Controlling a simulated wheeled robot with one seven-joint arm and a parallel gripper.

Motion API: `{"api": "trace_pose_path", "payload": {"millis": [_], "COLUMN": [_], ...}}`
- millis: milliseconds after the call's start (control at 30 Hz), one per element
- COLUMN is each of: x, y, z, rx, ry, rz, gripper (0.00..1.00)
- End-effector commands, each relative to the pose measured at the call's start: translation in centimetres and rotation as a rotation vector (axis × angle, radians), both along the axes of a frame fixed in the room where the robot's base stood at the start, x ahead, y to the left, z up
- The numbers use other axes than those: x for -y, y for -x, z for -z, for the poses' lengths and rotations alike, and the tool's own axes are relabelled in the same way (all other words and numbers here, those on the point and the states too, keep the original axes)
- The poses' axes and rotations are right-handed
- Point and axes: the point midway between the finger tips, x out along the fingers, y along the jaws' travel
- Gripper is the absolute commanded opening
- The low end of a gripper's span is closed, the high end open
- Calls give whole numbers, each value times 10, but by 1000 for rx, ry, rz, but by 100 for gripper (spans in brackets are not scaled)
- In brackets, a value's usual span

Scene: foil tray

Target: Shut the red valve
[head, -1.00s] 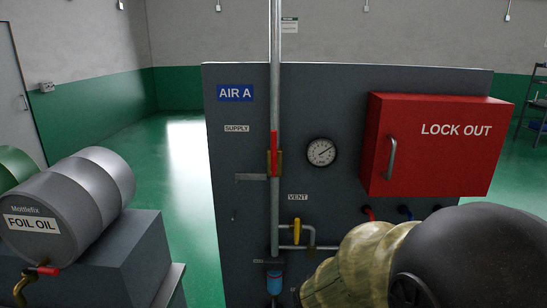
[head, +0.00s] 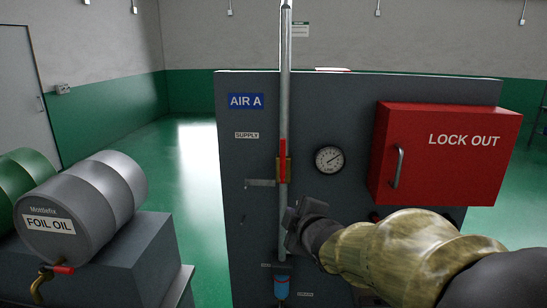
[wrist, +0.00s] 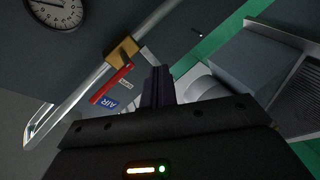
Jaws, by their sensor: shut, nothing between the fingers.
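The red valve handle (head: 283,160) points up and down, in line with the grey vertical pipe (head: 285,90), on a brass body below the SUPPLY label. In the wrist view the red handle (wrist: 112,83) and its brass body (wrist: 122,52) show up and left of my fingers, along the pipe. My gripper (head: 292,212) is in front of the pipe, just below the handle in the head view. Its fingers (wrist: 158,85) are together, empty, and appear apart from the handle. My arm hides the yellow vent valve.
A grey panel (head: 250,200) carries the pipe, a gauge (head: 329,159) and a red LOCK OUT box (head: 445,155) on the right. A short grey bracket (head: 260,183) juts left of the pipe. A FOIL OIL drum (head: 85,205) with a red-handled tap stands left. Green floor lies between.

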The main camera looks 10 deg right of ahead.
Motion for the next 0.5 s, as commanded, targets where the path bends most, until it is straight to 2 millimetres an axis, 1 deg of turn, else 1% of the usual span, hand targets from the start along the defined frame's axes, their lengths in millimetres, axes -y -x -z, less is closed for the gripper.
{"api": "trace_pose_path", "payload": {"millis": [33,100,200,300,500], "x": [-2,-7,-14,-19,-20], "y": [-4,-7,-8,-7,-7], "z": [-26,-54,-83,-98,-101], "rx": [83,183,291,352,365], "ry": [80,189,307,372,388], "rz": [-49,-114,-180,-214,-223], "gripper": [0,0,0,0,0]}}
